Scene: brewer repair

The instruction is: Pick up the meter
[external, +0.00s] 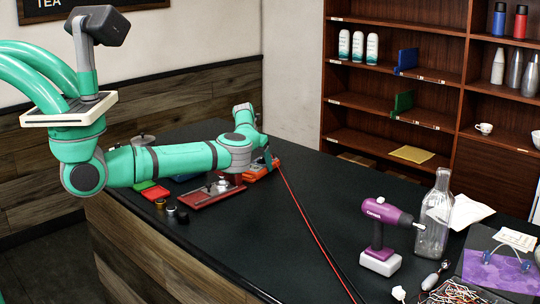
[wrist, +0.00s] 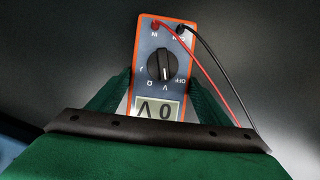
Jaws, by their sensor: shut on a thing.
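The meter (wrist: 147,46) is grey with an orange rim, a black dial and a small display reading 0V. In the wrist view it sits between the two green fingers of my gripper (wrist: 160,88), which are shut on its sides. In the external view, the meter (external: 262,173) shows as an orange patch under my gripper (external: 270,162) at the far part of the dark counter. My arm hides part of it. A red lead and a black lead run from its end. I cannot tell whether it touches the counter.
A dark red tray (external: 208,194) with metal parts lies left of the meter. The leads (external: 308,222) cross the counter towards the front. A purple drill (external: 382,232) and a clear bottle (external: 433,222) stand at right. The middle counter is otherwise clear.

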